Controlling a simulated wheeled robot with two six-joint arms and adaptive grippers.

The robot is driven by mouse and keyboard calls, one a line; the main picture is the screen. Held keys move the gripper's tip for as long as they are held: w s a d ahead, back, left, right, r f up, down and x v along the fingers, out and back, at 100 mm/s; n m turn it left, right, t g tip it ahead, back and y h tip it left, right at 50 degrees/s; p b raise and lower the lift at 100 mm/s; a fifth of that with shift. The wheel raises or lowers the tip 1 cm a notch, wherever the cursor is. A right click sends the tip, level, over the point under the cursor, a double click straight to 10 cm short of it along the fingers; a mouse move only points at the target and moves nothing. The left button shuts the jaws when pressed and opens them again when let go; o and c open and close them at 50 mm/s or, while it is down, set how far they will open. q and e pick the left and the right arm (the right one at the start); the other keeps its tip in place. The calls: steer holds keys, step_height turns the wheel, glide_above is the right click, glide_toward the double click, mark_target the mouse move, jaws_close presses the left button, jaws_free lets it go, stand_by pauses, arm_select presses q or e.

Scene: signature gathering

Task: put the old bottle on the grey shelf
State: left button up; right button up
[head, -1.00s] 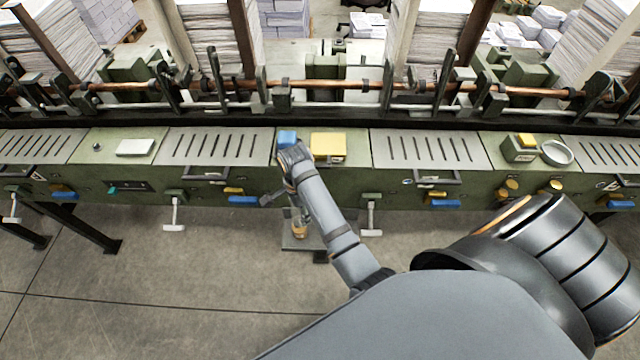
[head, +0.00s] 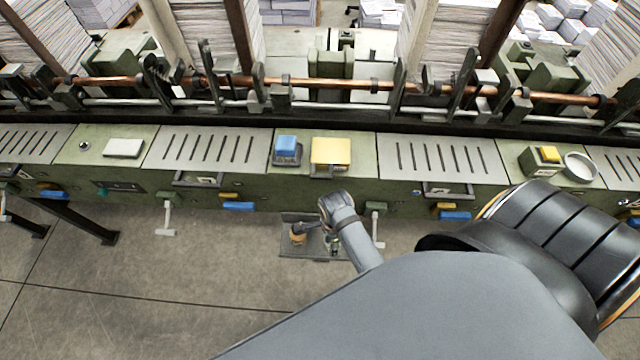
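The grey shelf (head: 292,218) juts out low in front of the green machine, at the centre. A small brownish item (head: 297,238), perhaps part of a bottle, shows at its left side. A greenish, clear bottle-like item (head: 334,244) shows at its right side, partly behind my arm. I cannot tell which is the old bottle. My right gripper (head: 300,229) is over the shelf, pointing left, close to the brownish item. Its fingers are small and dark, so neither their opening nor any grasp is clear. My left gripper is out of view.
Above the shelf, a blue block (head: 286,146) and a yellow box (head: 330,152) sit on the machine top. A white T-handle (head: 167,218) hangs left and another (head: 376,228) close right of the shelf. Floor (head: 180,265) at left is clear.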

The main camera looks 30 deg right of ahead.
steer(key=w+f, duration=0.1)
steer(key=f, duration=0.1)
steer(key=w+f, duration=0.3)
steer(key=w, duration=0.1)
steer(key=shift+w+a+f+b, duration=0.25)
steer(key=shift+a+f+b, duration=0.05)
steer(key=shift+a+f, duration=0.1)
steer(key=f, duration=0.4)
steer(key=shift+w, duration=0.35)
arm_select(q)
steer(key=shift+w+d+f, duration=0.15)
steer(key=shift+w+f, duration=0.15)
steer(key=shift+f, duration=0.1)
arm_select(e)
steer(key=shift+r, duration=0.1)
arm_select(q)
steer(key=shift+b, duration=0.3)
arm_select(e)
steer(key=o, duration=1)
